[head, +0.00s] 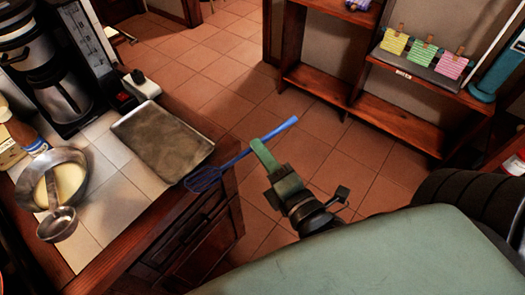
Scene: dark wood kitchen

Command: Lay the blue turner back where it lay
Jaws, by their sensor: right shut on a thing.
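The blue turner (205,177) has a slotted head and a long handle. My right gripper (264,152) is shut on its handle, with the handle end sticking out past the fingers to the upper right. The turner's head is over the front edge of the tiled counter (105,212), just below the metal tray. I cannot tell whether the head touches the counter. The handle and my right gripper are out over the tiled floor. My left gripper is not in view.
A dark metal tray (160,143) lies on the counter. A coffee machine (45,65) is behind. A wooden shelf (410,118) stands across the open floor.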

